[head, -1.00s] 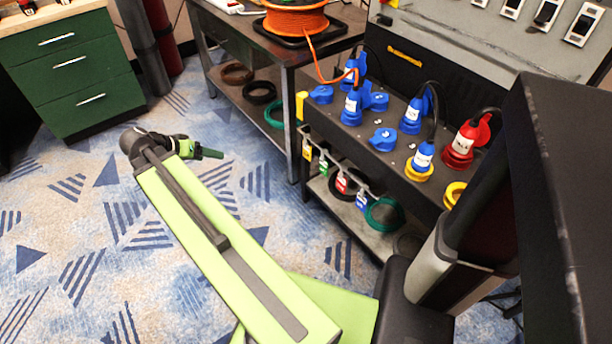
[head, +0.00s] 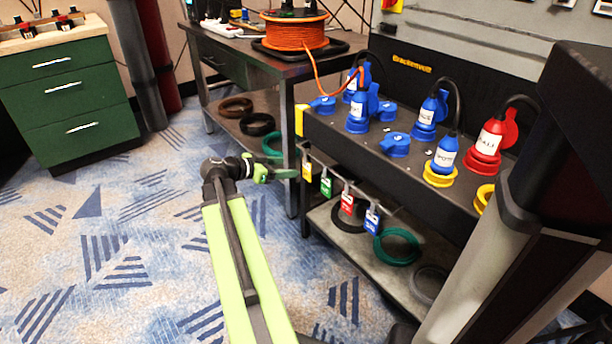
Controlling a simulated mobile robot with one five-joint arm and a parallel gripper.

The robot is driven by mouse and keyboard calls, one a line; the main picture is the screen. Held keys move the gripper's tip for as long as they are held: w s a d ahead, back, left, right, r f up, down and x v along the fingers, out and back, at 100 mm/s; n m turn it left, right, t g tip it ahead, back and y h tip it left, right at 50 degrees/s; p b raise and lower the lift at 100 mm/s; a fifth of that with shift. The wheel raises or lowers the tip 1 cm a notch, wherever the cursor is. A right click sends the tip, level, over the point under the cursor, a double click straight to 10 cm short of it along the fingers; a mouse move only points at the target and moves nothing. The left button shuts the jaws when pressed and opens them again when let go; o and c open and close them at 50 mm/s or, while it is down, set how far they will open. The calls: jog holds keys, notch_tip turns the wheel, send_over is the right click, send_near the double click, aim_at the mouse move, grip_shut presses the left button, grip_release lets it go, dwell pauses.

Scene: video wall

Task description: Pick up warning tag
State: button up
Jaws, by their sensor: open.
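Several small tags hang in a row under the front edge of the dark socket bench. They are a yellow tag (head: 307,171), a green tag (head: 326,183), a red tag (head: 347,203) and a blue tag (head: 372,218). Their print is too small to read, so I cannot tell which is the warning tag. My gripper (head: 286,173) is open at the end of my green arm, just left of the yellow tag. It appears empty. The gap between the fingers is hard to see, and I cannot tell the exact depth to the tags.
Blue and red plugs, such as the red plug (head: 489,140), stand on the bench top (head: 345,135). A lower shelf holds a green cable coil (head: 397,246). A workbench with an orange cable reel (head: 294,30) stands behind. Green drawers (head: 70,95) are at left. The carpet at left is clear.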

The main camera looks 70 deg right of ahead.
aim_at(306, 168)
jog(key=b+x, duration=0.1)
jog(key=x, duration=0.4)
jog(key=b+x, duration=0.1)
jog(key=x, duration=0.1)
jog(key=f+b+x, duration=0.1)
jog(key=x, duration=0.1)
jog(key=shift+s+f+b, duration=0.1)
jog(key=shift+s+b, duration=0.1)
jog(key=shift+b, duration=0.2)
jog(key=shift+s+d, duration=0.2)
jog(key=shift+d, duration=0.05)
jog(key=c, duration=1.4)
